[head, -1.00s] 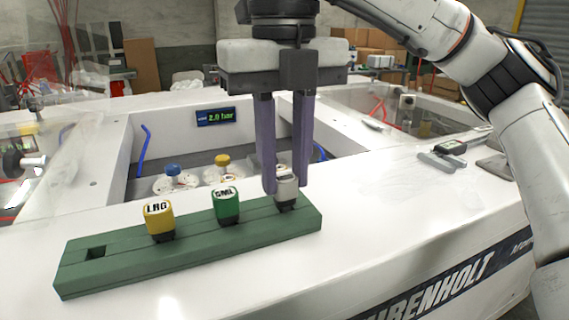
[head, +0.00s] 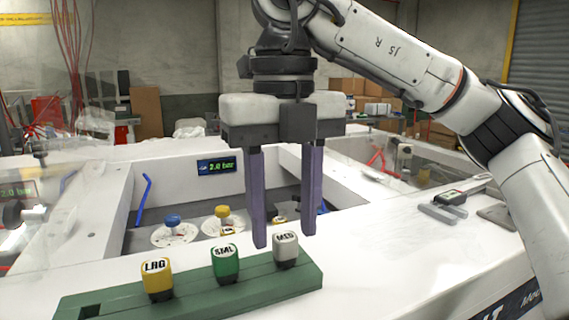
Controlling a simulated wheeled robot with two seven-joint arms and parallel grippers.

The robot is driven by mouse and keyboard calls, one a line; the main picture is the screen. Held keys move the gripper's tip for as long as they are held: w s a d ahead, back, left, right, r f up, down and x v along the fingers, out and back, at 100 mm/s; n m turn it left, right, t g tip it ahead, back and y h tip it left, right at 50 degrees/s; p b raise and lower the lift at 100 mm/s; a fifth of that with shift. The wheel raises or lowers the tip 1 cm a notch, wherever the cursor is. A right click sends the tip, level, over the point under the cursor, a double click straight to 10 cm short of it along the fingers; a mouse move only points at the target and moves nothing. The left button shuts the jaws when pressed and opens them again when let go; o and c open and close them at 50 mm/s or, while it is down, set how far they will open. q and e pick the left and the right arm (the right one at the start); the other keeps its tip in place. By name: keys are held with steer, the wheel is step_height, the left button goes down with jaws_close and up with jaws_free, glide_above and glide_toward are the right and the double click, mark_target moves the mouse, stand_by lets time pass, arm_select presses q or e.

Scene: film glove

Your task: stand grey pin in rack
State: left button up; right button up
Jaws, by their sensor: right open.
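A green pin (head: 226,264) marked SML and a yellow pin (head: 157,279) marked LRG stand in the same rack. The rack's left-end slot (head: 90,311) is empty. My left gripper is not in view.
Behind the rack, a recessed bay holds white discs with a blue knob (head: 173,220) and a yellow knob (head: 223,213). A small display (head: 216,166) is on its back wall. A grey device (head: 450,197) lies at right. The white surface right of the rack is clear.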

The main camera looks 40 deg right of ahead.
mark_target(284, 237)
step_height(284, 237, up, 11)
stand_by(0.4)
stand_by(1.4)
